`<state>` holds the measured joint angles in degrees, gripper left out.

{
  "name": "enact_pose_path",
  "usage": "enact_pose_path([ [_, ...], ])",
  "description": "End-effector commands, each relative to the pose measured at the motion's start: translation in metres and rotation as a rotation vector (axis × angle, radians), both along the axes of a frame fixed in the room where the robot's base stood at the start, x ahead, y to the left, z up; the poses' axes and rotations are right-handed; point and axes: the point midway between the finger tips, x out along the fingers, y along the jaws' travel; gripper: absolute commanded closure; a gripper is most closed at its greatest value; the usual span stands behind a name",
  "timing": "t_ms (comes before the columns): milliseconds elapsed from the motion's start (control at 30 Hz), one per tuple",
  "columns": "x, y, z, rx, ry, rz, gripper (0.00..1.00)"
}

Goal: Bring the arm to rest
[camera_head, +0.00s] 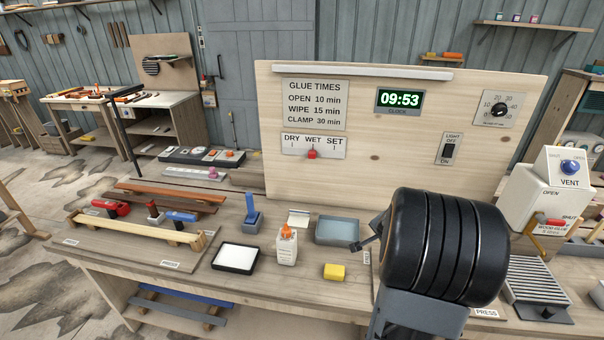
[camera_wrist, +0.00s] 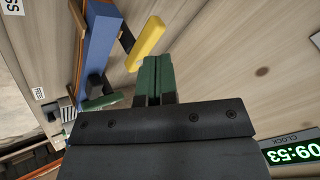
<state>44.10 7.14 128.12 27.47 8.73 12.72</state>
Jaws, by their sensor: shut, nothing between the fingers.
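My gripper shows in the wrist view (camera_wrist: 153,78), with two green fingers closed together and nothing between them. Its dark body fills the lower middle of that view. In the head view my large black arm segment stands in front of the bench's right half and hides part of the bench and panel. A small dark piece sticks out on its left side, above the bench by the grey tray. I cannot tell for sure whether that piece is the gripper.
The workbench holds a grey tray (camera_head: 338,232), a yellow block (camera_head: 334,271), a glue bottle (camera_head: 287,247), a white-topped pad (camera_head: 237,258) and clamps beside a wooden strip (camera_head: 135,228). Behind stands an upright panel with a clock (camera_head: 399,100). A vent unit (camera_head: 545,195) stands right.

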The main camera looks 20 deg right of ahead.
Motion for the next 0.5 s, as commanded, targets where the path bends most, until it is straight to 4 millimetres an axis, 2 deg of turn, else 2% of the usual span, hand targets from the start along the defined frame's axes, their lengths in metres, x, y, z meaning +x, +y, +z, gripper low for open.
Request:
enact_pose_path([
  [167,-0.001,0.003,-0.002,0.010,0.015,0.020,1.00],
  [267,-0.008,0.017,-0.012,0.054,0.080,0.091,1.00],
  [300,-0.014,0.026,-0.017,0.078,0.120,0.136,1.00],
  [367,-0.023,0.047,-0.015,0.103,0.183,0.235,1.00],
  [500,-0.035,0.121,0.011,0.086,0.324,0.561,1.00],
])
